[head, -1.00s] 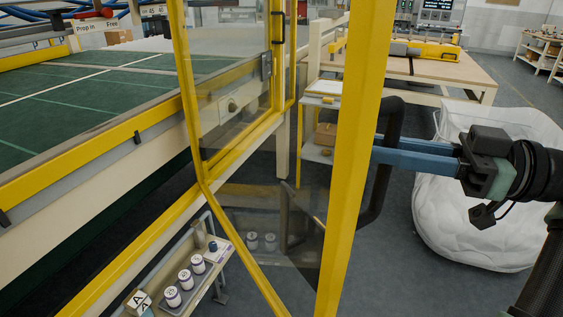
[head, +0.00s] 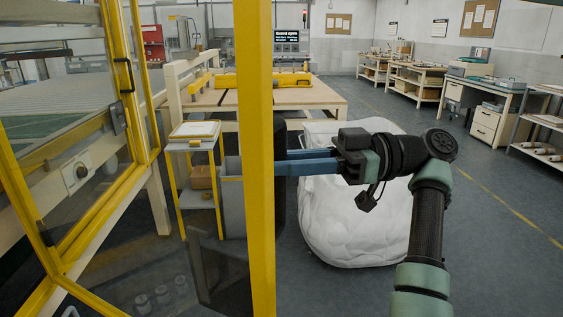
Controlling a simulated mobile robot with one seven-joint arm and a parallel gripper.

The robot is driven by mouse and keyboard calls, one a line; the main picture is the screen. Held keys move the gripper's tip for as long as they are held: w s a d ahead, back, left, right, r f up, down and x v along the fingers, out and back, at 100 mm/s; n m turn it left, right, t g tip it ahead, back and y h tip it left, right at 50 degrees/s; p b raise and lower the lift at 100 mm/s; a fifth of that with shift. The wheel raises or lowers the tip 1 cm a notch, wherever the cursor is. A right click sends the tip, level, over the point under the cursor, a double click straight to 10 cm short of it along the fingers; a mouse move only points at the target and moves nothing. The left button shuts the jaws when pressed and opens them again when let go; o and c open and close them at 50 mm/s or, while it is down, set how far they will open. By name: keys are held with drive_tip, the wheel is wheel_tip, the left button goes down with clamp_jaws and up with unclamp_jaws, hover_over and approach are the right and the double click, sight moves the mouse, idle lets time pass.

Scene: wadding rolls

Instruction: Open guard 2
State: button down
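A guard with a yellow frame and clear panels fills the left of the head view. Its near yellow upright (head: 254,160) stands close in front of me, and no guard number is readable. A thick black handle (head: 280,205) shows along the right side of this upright. My gripper (head: 305,162) comes in from the right, its two blue fingers level and close together, crossing the handle. The fingertips are hidden behind the upright, so I cannot tell whether they are shut on the handle. Another yellow-framed clear panel (head: 120,165) with a small black handle stands further left.
A large white bag (head: 355,220) stands just behind and below my gripper. A small shelf stand (head: 195,130) and a wooden table (head: 300,95) stand beyond the upright. A screen (head: 286,40) appears to read "Guard open". Grey floor is clear to the right.

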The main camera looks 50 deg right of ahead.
drive_tip(key=c, duration=0.8)
unclamp_jaws()
drive_tip(key=shift+w+a, duration=0.15)
drive_tip(key=shift+w, duration=0.05)
drive_tip(key=shift+o, duration=0.2)
drive_tip(key=shift+s, duration=0.1)
drive_tip(key=b+v, duration=0.1)
drive_tip(key=v, duration=0.6)
drive_tip(key=shift+s+d, duration=0.15)
drive_tip(key=shift+d, duration=0.15)
drive_tip(key=shift+c, duration=0.2)
